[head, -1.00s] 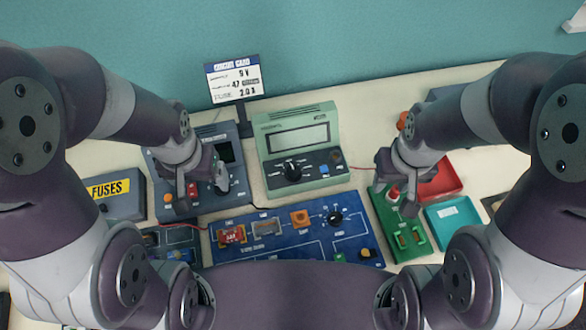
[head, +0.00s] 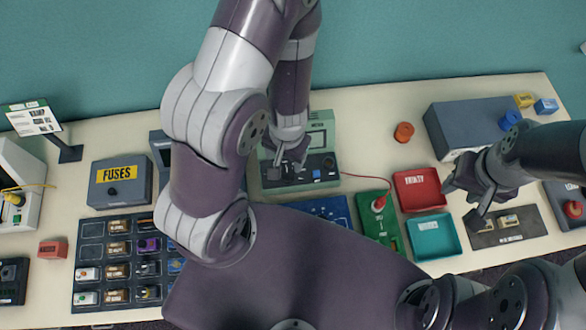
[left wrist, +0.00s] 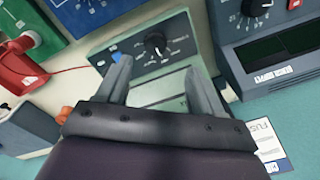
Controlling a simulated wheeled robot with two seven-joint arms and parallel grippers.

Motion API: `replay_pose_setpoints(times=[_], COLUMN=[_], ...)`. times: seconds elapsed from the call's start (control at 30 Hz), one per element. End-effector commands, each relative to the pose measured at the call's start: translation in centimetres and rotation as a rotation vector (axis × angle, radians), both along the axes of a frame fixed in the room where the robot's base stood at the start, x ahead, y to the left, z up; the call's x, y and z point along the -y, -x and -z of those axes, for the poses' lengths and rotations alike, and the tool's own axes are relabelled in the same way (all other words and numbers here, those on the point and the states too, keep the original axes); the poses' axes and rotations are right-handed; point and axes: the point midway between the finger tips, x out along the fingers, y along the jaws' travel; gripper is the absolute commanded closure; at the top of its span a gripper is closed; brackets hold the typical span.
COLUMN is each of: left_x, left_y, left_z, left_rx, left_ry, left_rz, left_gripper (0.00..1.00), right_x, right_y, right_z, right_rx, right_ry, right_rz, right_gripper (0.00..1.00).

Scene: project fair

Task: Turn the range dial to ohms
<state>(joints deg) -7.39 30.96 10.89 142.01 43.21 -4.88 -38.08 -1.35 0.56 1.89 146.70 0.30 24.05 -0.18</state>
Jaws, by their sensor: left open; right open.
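The green meter (head: 330,119) stands at the back middle of the table in the head view, its left part hidden by my left arm. In the left wrist view the meter (left wrist: 174,63) shows upside down, with its black range dial (left wrist: 155,45) and the markings around it. I cannot read which marking the dial points to. My left gripper (head: 287,160) is open at the meter's control panel. In the left wrist view its fingertips (left wrist: 157,68) are spread, and the dial shows between and just beyond them. My right gripper (head: 468,203) is open and empty, above the table right of the trays.
A blue button (left wrist: 116,57) sits beside the dial. A grey instrument (left wrist: 260,45) stands close by the meter. A green board (head: 376,222) with a red plug, a red tray (head: 420,207) and a teal tray (head: 434,254) lie to the right. A fuse box (head: 120,192) is left.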

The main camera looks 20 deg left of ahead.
Motion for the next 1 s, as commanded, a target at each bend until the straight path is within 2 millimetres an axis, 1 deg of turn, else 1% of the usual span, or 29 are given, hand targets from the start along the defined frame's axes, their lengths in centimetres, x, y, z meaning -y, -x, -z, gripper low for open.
replay_pose_setpoints(times=[0.03, 0.1, 0.2, 0.3, 0.4, 0.5, 0.77, 0.8, 0.83, 0.87, 0.9, 0.93, 0.97, 1.0], left_x=[0.0, -0.1, -0.3, -0.4, -0.4, -0.5, -0.5, -0.5, -0.5, -0.5, -0.5, -0.5, -0.5, -0.5], left_y=[0.0, 0.0, -0.1, -0.1, -0.2, -0.1, -0.1, -0.1, -0.1, -0.1, -0.1, -0.1, -0.1, -0.1], left_z=[2.7, 4.7, 7.2, 9.0, 10.1, 10.6, 10.5, 10.5, 10.5, 10.5, 10.5, 10.5, 10.5, 10.5], left_rx=[0.000, 0.000, 0.000, 0.000, 0.001, 0.001, 0.000, 0.000, 0.000, 0.000, 0.000, 0.000, 0.000, -0.001], left_ry=[0.000, 0.001, 0.001, 0.001, 0.001, 0.001, 0.002, 0.002, 0.002, 0.002, 0.002, 0.002, 0.002, 0.002], left_rz=[-0.001, -0.003, -0.002, -0.002, -0.002, -0.002, -0.002, -0.002, -0.002, -0.002, -0.002, -0.002, -0.002, -0.002], left_gripper=[0.33, 0.33, 0.33, 0.33, 0.33, 0.33, 0.33, 0.40, 0.49, 0.59, 0.72, 0.82, 0.89, 0.89], right_x=[0.0, 0.0, 0.1, 0.1, 0.1, 0.1, 0.1, 0.1, 0.1, 0.1, 0.1, 0.1, 0.1, 0.1], right_y=[0.0, 0.0, 0.0, -0.1, -0.1, -0.1, -0.1, -0.1, -0.1, -0.1, -0.1, -0.1, -0.1, -0.1], right_z=[2.6, 4.4, 6.4, 7.8, 8.5, 8.8, 8.7, 8.7, 8.7, 8.7, 8.7, 8.7, 8.7, 8.7], right_rx=[-0.001, -0.001, -0.001, -0.001, -0.001, -0.001, 0.000, 0.000, 0.000, -0.001, -0.001, -0.001, 0.000, -0.001], right_ry=[0.000, 0.000, 0.000, 0.000, 0.000, 0.000, 0.000, 0.000, 0.000, 0.000, 0.000, 0.000, 0.000, 0.000], right_rz=[0.000, 0.000, 0.000, 0.000, 0.000, 0.000, 0.000, 0.000, 0.000, 0.000, 0.000, 0.000, 0.000, 0.000], right_gripper=[0.57, 0.57, 0.57, 0.57, 0.57, 0.57, 0.57, 0.57, 0.57, 0.57, 0.57, 0.57, 0.57, 0.57])
